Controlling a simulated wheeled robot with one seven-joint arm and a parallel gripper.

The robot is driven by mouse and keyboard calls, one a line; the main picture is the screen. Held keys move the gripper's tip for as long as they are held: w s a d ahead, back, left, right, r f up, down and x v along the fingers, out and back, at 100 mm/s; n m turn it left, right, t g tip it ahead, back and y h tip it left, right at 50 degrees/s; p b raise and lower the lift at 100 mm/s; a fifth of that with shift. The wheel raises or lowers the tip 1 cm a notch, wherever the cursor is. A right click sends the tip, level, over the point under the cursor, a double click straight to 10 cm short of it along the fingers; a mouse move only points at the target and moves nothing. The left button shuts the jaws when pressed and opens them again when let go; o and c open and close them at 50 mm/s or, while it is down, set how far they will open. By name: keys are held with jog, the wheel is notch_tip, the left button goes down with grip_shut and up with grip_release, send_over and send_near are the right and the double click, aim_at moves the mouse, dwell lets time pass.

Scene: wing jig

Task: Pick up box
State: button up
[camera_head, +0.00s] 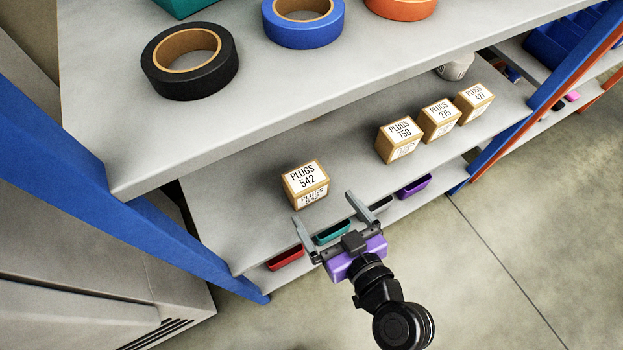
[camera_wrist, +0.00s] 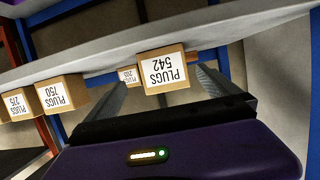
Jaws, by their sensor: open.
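A small cardboard box labelled "PLUGS 542" (camera_head: 305,182) stands on the middle shelf, apart from the other boxes. It also shows in the wrist view (camera_wrist: 164,72), upside down, just beyond the fingers. My gripper (camera_head: 324,222) is open and empty, at the front edge of that shelf. Its two fingers point toward the box and are a short way from it. Three more boxes stand to the right: "PLUGS 750" (camera_head: 398,140), "PLUGS 275" (camera_head: 439,120) and "PLUGS 427" (camera_head: 474,102).
The upper shelf (camera_head: 340,80) overhangs the back, with black (camera_head: 190,62), blue (camera_head: 303,24) and orange tape rolls on it. Small coloured bins (camera_head: 285,259) sit on the lower shelf. Blue uprights (camera_head: 100,190) flank the rack. The middle shelf is bare around the nearest box.

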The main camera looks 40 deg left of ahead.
aim_at(306, 183)
jog(key=shift+w+a+r+n+g+y, duration=0.1)
jog(key=shift+a+r+n+g+y, duration=0.25)
jog(key=shift+a, duration=0.45)
jog(key=x, duration=0.7)
jog(key=shift+w+a+r, duration=0.1)
jog(key=shift+w+a, duration=0.05)
jog(key=shift+w, duration=0.05)
jog(key=c, duration=1.4)
jog(key=shift+c, duration=1)
jog(key=shift+r, duration=0.15)
